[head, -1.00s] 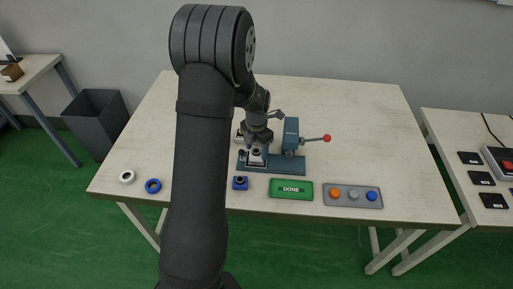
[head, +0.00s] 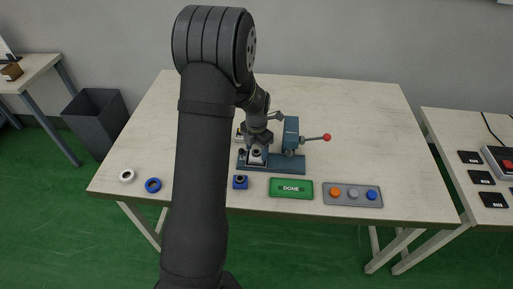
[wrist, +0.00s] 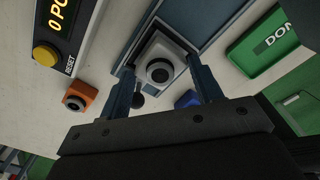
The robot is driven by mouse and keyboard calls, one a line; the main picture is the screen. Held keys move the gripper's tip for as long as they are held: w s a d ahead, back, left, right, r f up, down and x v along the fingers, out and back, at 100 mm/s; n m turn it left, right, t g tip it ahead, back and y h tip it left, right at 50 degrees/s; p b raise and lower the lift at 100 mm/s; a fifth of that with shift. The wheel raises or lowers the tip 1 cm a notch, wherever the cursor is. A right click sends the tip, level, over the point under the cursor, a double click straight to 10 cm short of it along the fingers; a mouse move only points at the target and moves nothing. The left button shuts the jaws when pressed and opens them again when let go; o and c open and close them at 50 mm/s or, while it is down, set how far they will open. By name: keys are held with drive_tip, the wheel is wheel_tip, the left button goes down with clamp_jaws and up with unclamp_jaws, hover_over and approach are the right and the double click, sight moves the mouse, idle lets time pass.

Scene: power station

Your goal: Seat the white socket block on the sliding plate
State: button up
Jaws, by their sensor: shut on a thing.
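The white socket block (head: 257,159), with a dark round ring on top, stands upright at the left end of the blue-grey fixture (head: 285,166). In the wrist view the white socket block (wrist: 150,48) sits between the two blue fingers of my gripper (wrist: 160,67). My gripper (head: 256,147) points down and is shut on the block. The plate (wrist: 185,15) shows as grey-blue metal around and beyond the block. The block's underside is hidden, so I cannot tell whether it is fully down on the plate.
A toggle clamp (head: 291,137) with a red-knobbed lever stands right of the block. A blue block (head: 240,183), a green DONE pad (head: 291,189) and a button panel (head: 352,196) lie in front. An orange block (wrist: 78,97) and a yellow RESET button (wrist: 46,55) show in the wrist view.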

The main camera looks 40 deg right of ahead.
drive_tip(key=shift+f, duration=0.15)
drive_tip(key=o, duration=1.1)
wheel_tip(320, 180, up, 18)
drive_tip(key=shift+f, duration=0.25)
drive_tip(key=shift+f, duration=0.1)
wheel_tip(320, 180, down, 17)
drive_tip(key=shift+f, duration=0.2)
drive_tip(key=shift+r, duration=0.2)
drive_tip(key=shift+r, duration=0.1)
